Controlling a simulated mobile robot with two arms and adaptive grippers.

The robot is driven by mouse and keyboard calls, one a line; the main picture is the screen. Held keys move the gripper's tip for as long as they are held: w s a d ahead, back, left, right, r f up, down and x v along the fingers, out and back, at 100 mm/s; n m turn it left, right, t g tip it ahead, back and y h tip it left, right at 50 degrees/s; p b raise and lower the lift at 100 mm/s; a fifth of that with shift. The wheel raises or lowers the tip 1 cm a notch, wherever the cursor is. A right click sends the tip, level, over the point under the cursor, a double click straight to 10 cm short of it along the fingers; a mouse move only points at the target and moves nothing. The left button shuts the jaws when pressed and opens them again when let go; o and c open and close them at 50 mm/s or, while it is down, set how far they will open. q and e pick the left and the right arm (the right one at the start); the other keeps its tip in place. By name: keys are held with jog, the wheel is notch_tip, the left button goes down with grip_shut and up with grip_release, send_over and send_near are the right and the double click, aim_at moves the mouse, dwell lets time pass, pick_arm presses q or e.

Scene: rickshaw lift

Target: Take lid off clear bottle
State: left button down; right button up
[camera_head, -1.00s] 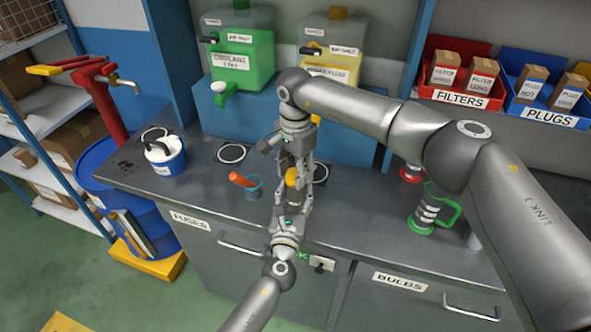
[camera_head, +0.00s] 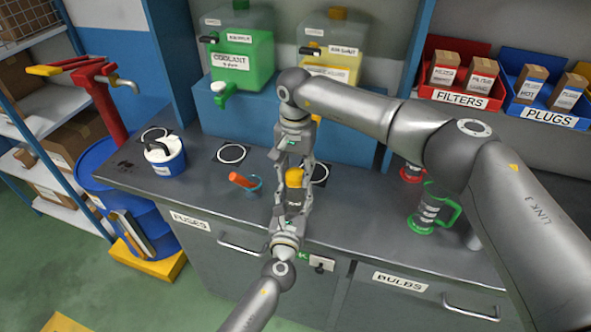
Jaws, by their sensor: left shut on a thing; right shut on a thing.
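The yellow-orange lid (camera_head: 294,178) shows between my two grippers, over the counter. The clear bottle's body is mostly hidden by my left gripper and cannot be made out clearly. My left gripper (camera_head: 292,200) comes up from the bottom edge and is shut on the bottle, just below the lid. My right gripper (camera_head: 294,170) reaches in from above and is shut on the lid, its fingers on either side of it. I cannot tell whether lid and bottle still touch.
Coolant (camera_head: 240,62) and yellow-fluid (camera_head: 330,58) tanks stand behind.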

aim_at(296, 174)
jog(key=shift+r, duration=0.2)
jog(key=shift+r, duration=0.9)
jog(key=shift+r, duration=0.1)
jog(key=shift+r, duration=1.9)
pick_arm(q)
jog(key=c, duration=0.6)
grip_release()
